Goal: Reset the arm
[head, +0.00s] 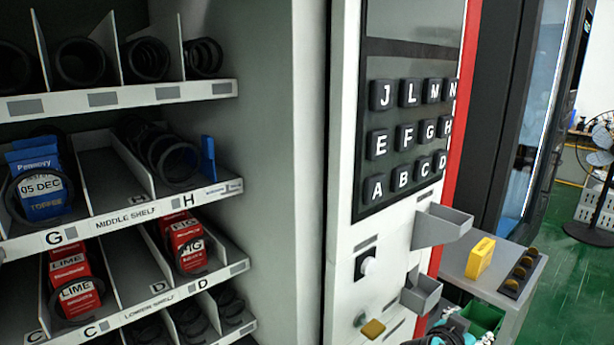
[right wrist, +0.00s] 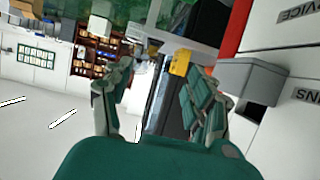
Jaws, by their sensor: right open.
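My right gripper (right wrist: 158,98) is open, with nothing between its two green and grey fingers in the right wrist view. In the head view, only part of my right gripper (head: 452,337) shows at the bottom edge, below the vending machine's small grey trays. My left gripper is not in view.
The vending machine's white and black keypad panel (head: 408,135) stands close by, with a grey tray (head: 440,226) jutting out. Shelves with blue and red packs (head: 70,285) are at left. A side table (head: 530,275) holds a yellow block (head: 480,258).

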